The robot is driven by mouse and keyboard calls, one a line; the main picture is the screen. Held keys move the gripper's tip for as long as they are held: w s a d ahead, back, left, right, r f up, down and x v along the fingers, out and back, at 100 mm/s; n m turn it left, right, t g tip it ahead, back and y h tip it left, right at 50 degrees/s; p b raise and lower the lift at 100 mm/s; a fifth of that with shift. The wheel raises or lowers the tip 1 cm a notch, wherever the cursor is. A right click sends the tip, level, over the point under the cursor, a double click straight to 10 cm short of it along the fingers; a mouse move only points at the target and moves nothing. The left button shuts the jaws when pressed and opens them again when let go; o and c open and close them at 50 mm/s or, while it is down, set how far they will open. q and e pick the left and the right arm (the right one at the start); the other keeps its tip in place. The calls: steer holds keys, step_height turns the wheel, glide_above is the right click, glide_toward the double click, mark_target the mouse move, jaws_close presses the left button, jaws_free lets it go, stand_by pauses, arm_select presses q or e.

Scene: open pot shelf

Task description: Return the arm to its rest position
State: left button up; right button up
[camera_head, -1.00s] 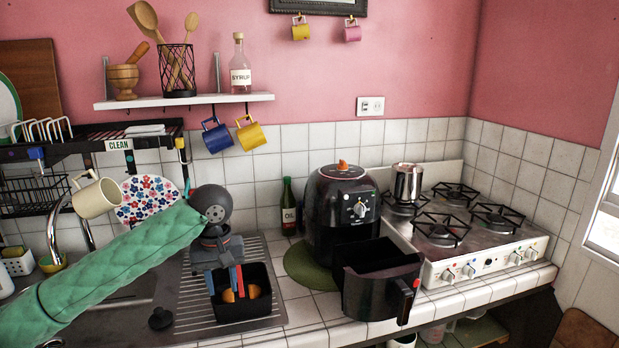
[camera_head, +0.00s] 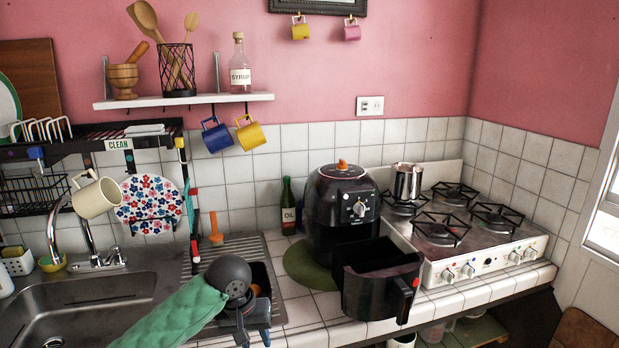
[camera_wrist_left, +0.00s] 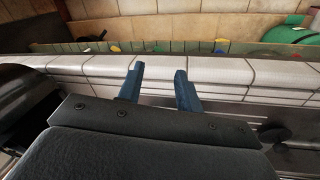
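My left arm, in a green quilted sleeve, comes in from the bottom left of the head view. My left gripper (camera_head: 253,336) is low in that view, in front of the drainboard and the black bin. In the left wrist view the two blue fingers of the gripper (camera_wrist_left: 158,78) stand apart with nothing between them. The tiled counter edge shows beyond the fingertips. My right gripper is in neither view.
The black bin (camera_head: 262,275) on the drainboard is partly hidden behind my wrist. The air fryer (camera_head: 340,212) has its drawer (camera_head: 372,295) pulled out toward the counter's front edge. The sink (camera_head: 75,305) is at left, the stove (camera_head: 480,245) at right.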

arm_select(q)
steer(key=s+d+f+m+t+h, duration=0.2)
steer(key=s+f, duration=0.9)
steer(key=f, duration=0.1)
steer(key=s+a+f+y, duration=0.2)
steer(key=s+a+f, duration=0.35)
steer(key=s, duration=0.35)
steer(key=s+a+f+y, duration=0.2)
steer(key=s+a+f, duration=0.3)
steer(key=s, duration=0.4)
steer(key=s+d+f, duration=0.1)
steer(key=d+f, duration=0.1)
steer(key=f, duration=1.1)
steer(key=s+d+f+g, duration=0.1)
steer(key=s+d+f, duration=0.1)
steer(key=f, duration=1.1)
steer(key=shift+d+f+g+h, duration=0.2)
steer(key=shift+f+g+h, duration=0.1)
steer(key=shift+h, duration=0.1)
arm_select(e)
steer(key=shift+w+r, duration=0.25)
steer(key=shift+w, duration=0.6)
